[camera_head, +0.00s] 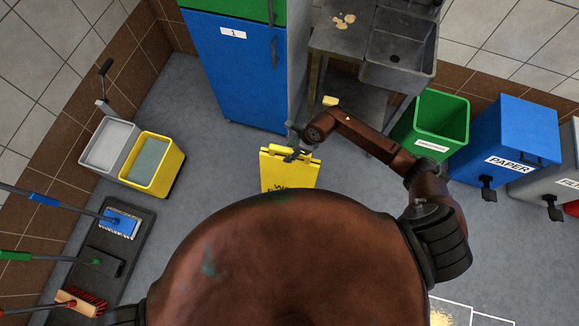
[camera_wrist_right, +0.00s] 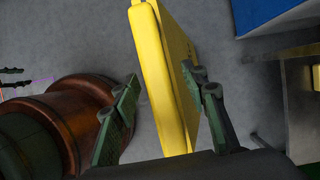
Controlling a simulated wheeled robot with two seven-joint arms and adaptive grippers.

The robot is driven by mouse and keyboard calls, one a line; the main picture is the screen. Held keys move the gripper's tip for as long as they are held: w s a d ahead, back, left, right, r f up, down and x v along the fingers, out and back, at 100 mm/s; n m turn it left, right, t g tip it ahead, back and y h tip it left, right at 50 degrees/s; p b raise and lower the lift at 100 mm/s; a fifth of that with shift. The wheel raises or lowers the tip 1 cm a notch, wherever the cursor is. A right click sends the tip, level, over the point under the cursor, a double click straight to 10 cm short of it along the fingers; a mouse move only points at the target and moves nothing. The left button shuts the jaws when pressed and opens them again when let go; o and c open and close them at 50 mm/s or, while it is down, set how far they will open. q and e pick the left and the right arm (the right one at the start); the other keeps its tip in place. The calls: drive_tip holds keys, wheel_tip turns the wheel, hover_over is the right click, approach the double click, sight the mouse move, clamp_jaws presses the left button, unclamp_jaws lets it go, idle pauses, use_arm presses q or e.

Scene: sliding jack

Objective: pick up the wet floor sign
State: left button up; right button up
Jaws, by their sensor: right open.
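The yellow wet floor sign (camera_head: 287,171) stands on the grey floor in front of the blue cabinet, its lower part hidden behind my own body. My right gripper (camera_head: 297,155) is at the sign's top edge. In the right wrist view the sign (camera_wrist_right: 165,70) rises between the two green-padded fingers of the right gripper (camera_wrist_right: 165,97). The fingers are open, one on each side of the sign, and the left finger stands apart from it. The right finger is close to the sign's face; I cannot tell whether it touches. My left gripper is not in view.
A yellow and grey mop bucket (camera_head: 153,163) stands left, near a dark tray (camera_head: 131,243) with brush heads. A blue cabinet (camera_head: 240,80) and a metal sink (camera_head: 398,55) stand behind. Green (camera_head: 432,122) and blue (camera_head: 515,140) bins are right. Floor left of the sign is clear.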

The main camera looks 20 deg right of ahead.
drive_tip(key=shift+a+f, duration=0.1)
drive_tip(key=shift+f, duration=0.15)
drive_tip(key=shift+c, duration=0.6)
clamp_jaws()
drive_tip(key=shift+w+r, duration=0.1)
drive_tip(key=shift+r, duration=0.05)
